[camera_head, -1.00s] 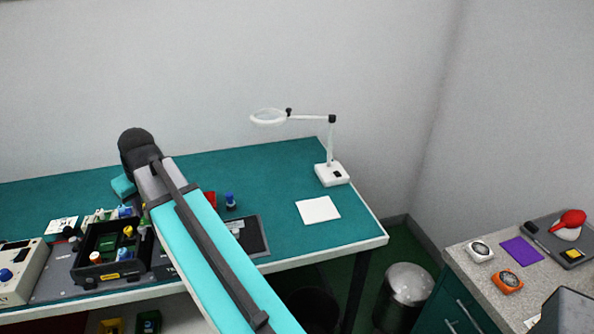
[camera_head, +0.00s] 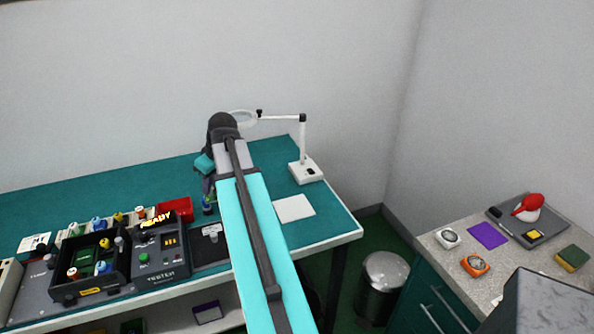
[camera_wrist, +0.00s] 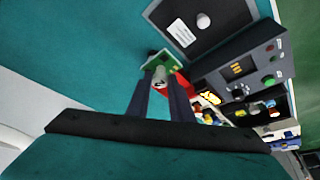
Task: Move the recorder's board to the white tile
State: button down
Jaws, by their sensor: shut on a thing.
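In the wrist view, the two dark fingers of my gripper (camera_wrist: 162,92) are shut on a small green board (camera_wrist: 152,60) with a pale, round-topped part on it. I cannot tell from its look whether it is the recorder's board. In the head view, my gripper (camera_head: 207,186) is above the teal table, left of the white tile (camera_head: 295,208); the held board is not clear there. The tile lies flat and bare near the table's right end. No unit is clearly marked as a recorder.
A tester (camera_head: 160,258) showing READY stands by a black bin (camera_head: 88,284) of small parts. A red box (camera_head: 176,208), a blue-topped item (camera_head: 208,206) and a dark panel (camera_head: 211,246) are close by. A magnifier lamp (camera_head: 306,171) stands behind the tile.

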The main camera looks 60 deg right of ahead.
jog(key=s+d+f+p, duration=0.1)
jog(key=s+d+p, duration=0.2)
jog(key=s+d, duration=1.6)
jog(key=shift+d, duration=0.45)
jog(key=shift+s+f, duration=0.1)
jog(key=shift+f, duration=0.1)
jog(key=shift+f+b, duration=2.55)
jog(key=shift+f, duration=2.05)
jog(key=shift+f, duration=0.2)
jog(key=c, duration=1.5)
grip_release()
